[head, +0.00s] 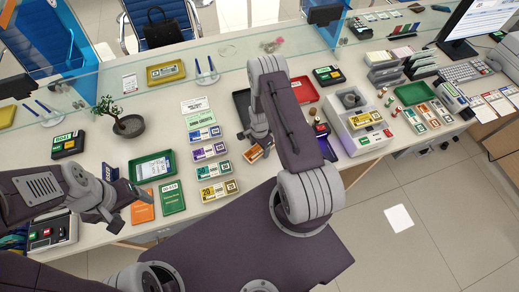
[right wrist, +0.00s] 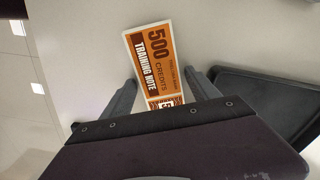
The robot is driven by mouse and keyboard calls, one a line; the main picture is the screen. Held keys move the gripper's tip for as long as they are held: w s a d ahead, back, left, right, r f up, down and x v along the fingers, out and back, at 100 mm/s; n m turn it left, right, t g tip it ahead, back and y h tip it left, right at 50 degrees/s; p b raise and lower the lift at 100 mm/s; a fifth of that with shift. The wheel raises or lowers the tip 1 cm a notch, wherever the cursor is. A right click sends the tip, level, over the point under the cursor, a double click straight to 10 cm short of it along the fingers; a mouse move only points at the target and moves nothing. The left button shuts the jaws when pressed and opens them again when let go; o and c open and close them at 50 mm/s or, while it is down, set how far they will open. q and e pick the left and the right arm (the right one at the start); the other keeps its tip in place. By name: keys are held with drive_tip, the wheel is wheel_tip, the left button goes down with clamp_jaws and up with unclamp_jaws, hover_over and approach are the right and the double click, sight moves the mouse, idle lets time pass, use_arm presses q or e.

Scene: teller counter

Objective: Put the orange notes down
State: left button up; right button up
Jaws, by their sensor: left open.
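The orange notes (head: 254,153) are a bundle marked 500 credits, low at the counter beneath my right gripper (head: 259,139). In the right wrist view the orange notes (right wrist: 153,62) lie between the two fingers of my right gripper (right wrist: 160,78), which press close along both long sides. Part of the bundle is hidden behind the gripper. I cannot tell whether its underside touches the counter. My left gripper (head: 124,196) is open and empty, over the front left of the counter by the green tray.
Purple notes (head: 209,151), green notes (head: 215,169) and yellow notes (head: 218,189) lie in a column to the left. A black tray (right wrist: 265,100) is close beside the right gripper. A note machine (head: 361,122) stands to the right. Bare counter (right wrist: 230,35) lies beyond the orange notes.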

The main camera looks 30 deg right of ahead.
sight(259, 148)
drive_tip(key=c, duration=1.3)
drive_tip(key=shift+o, duration=0.2)
drive_tip(key=shift+r, duration=0.55)
wheel_tip(259, 148, up, 3)
drive_tip(key=shift+w+f+b, duration=0.1)
drive_tip(key=shift+f+b, duration=0.1)
drive_tip(key=shift+b, duration=0.4)
drive_tip(key=s+d+r+b, duration=0.1)
drive_tip(key=s+d+r, duration=0.1)
drive_tip(key=s, duration=0.3)
drive_tip(key=s+d+r+b, duration=0.1)
drive_tip(key=s+d+r, duration=0.1)
drive_tip(key=s+r, duration=0.3)
drive_tip(key=shift+s+d+r, duration=0.2)
drive_tip(key=shift+s+d, duration=0.1)
drive_tip(key=shift+s, duration=0.1)
